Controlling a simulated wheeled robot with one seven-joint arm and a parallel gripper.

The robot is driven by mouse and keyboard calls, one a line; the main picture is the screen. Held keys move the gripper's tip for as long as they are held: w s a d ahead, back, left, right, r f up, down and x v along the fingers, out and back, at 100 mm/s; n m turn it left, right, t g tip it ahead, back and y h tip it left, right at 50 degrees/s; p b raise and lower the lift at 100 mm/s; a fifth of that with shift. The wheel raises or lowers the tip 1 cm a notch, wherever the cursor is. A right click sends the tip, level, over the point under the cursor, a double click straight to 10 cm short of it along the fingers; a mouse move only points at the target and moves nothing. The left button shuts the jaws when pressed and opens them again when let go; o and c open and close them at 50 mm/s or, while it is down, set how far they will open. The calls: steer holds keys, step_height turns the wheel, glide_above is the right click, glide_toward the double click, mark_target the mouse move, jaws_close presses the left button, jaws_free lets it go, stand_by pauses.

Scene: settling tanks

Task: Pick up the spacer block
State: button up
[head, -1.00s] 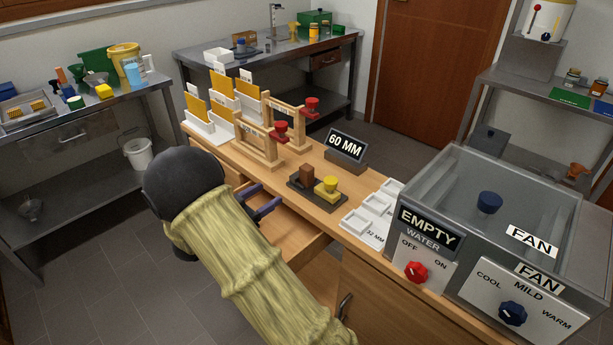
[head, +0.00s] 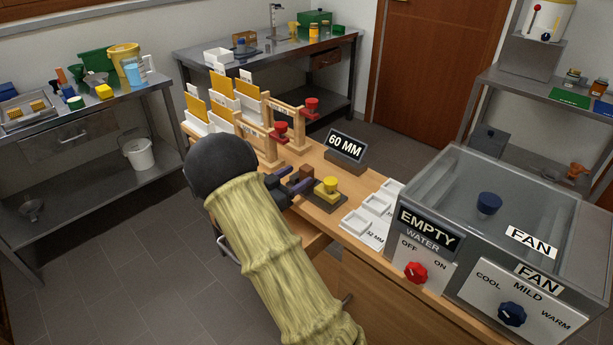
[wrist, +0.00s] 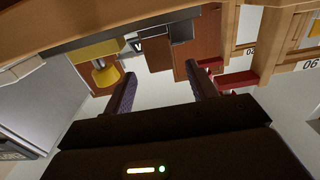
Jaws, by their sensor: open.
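A brown block (head: 306,170) and a yellow block with a round knob (head: 328,187) sit on a dark tray (head: 338,203) on the wooden bench. No readable label shows which one is the spacer block. My gripper (head: 301,177) is open and empty at the tray's left side, its purple-padded fingers pointing at the brown block. The near finger partly hides the brown block. In the wrist view, the brown block (wrist: 160,57) appears ahead, between the directions of the two fingers. The yellow block (wrist: 103,70) lies outside them, left of the left finger.
White trays (head: 363,220) and a clear-walled tank (head: 530,195) are to the right. A drawer below my gripper is open.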

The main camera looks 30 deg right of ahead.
mark_target(303, 173)
steer(key=x, duration=0.5)
steer(key=shift+w+f, duration=0.1)
steer(key=shift+f, duration=0.15)
steer(key=c, duration=1.1)
